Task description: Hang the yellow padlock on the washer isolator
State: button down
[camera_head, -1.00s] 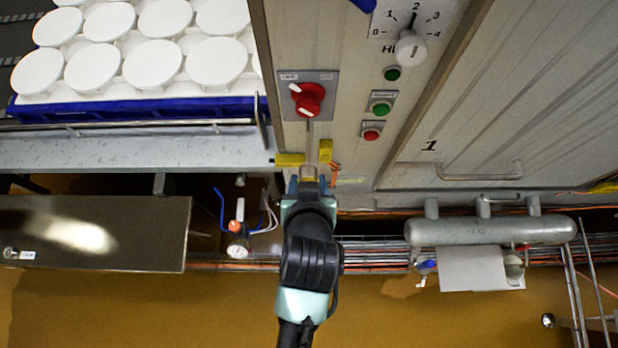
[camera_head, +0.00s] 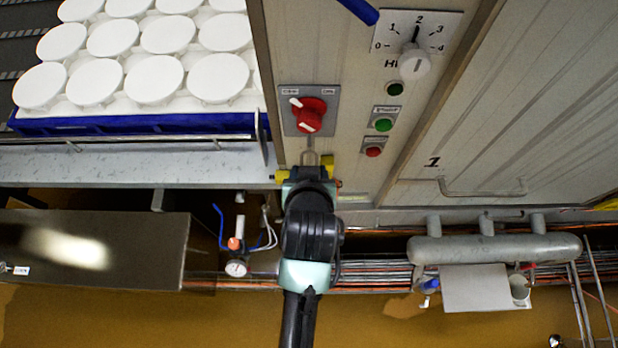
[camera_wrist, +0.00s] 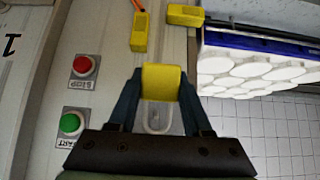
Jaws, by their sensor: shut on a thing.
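The isolator is a red rotary switch (camera_head: 309,114) on a grey plate (camera_head: 327,97) on the machine's front panel in the head view. A small grey strip shows just below the plate. My gripper (camera_wrist: 160,88) is shut on the yellow padlock (camera_wrist: 162,82), its body between the two fingers in the wrist view. The padlock's pale shackle (camera_head: 311,158) shows in the head view, pointing up toward the switch, a little below the plate. I cannot tell whether it touches the strip. My gripper hides most of the padlock body in the head view.
Two other yellow blocks sit near my gripper, one to its right (camera_head: 327,164) and one to its left (camera_head: 282,176). Start and stop buttons (camera_head: 384,125) and a dial (camera_head: 414,66) are to the right. A blue crate (camera_head: 130,124) with white moulds stands on the left.

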jog(key=shift+w+f+b, duration=0.2)
jog(key=shift+w+f, duration=0.05)
jog(key=shift+w, duration=0.5)
jog(key=shift+w+f+b, duration=0.2)
jog(key=shift+w+b, duration=0.05)
jog(key=shift+w, duration=0.5)
jog(key=shift+w+f+b, duration=0.2)
jog(key=shift+w+f, duration=0.05)
jog(key=shift+w, duration=0.5)
jog(key=shift+c, duration=1.3)
grip_release()
jog(key=b+v, duration=0.2)
jog(key=v, duration=1.1)
jog(key=shift+b, duration=0.3)
jog(key=shift+f, duration=0.1)
